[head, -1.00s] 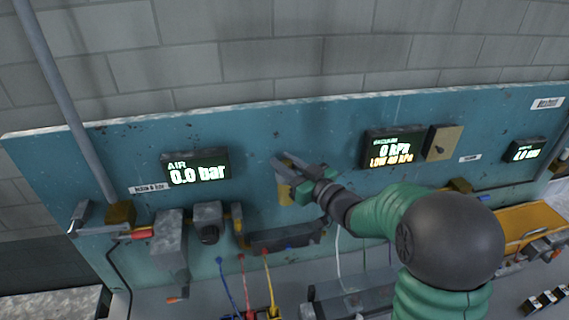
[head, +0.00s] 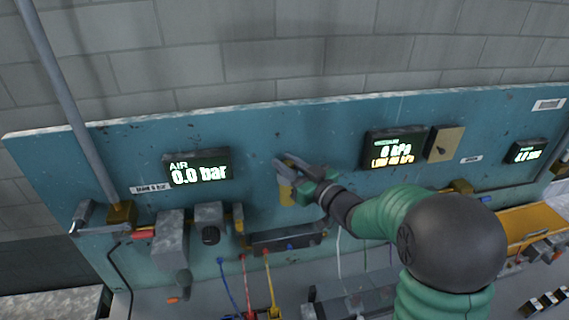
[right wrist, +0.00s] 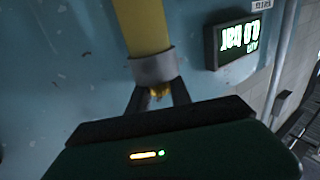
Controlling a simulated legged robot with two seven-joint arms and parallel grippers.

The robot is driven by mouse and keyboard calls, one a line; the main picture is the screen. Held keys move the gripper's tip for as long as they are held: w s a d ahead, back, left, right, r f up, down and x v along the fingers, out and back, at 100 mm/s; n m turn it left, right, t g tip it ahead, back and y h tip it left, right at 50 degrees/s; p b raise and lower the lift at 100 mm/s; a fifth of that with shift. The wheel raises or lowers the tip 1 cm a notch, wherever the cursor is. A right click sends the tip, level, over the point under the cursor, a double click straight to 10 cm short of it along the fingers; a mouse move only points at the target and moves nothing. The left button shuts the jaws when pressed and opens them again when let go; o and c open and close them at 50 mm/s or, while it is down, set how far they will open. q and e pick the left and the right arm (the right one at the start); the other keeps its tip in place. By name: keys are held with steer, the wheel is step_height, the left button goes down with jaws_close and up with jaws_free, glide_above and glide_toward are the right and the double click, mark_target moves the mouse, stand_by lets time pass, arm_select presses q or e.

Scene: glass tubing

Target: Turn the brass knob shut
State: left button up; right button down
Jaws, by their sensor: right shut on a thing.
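The dark fingers of my right gripper (right wrist: 158,97) are shut on the knob, one on each side. In the head view my right gripper (head: 287,168) is at the middle of the teal panel, beside a yellow part (head: 286,193). The knob itself is hidden or too small to make out there. My left gripper is in neither view.
The teal panel (head: 262,130) carries an AIR display (head: 196,168) reading 0.0 bar and a vacuum display (head: 394,148) to its right. A grey pipe (head: 70,100) runs down at the left.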

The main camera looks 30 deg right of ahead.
steer(key=shift+s+f, duration=0.1)
steer(key=shift+f, duration=0.4)
steer(key=c, duration=1.5)
jaws_free()
steer(key=shift+o, duration=1.2)
steer(key=shift+s+r, duration=0.1)
steer(key=shift+o, duration=0.5)
steer(key=shift+d+r, duration=0.1)
steer(key=shift+r, duration=0.1)
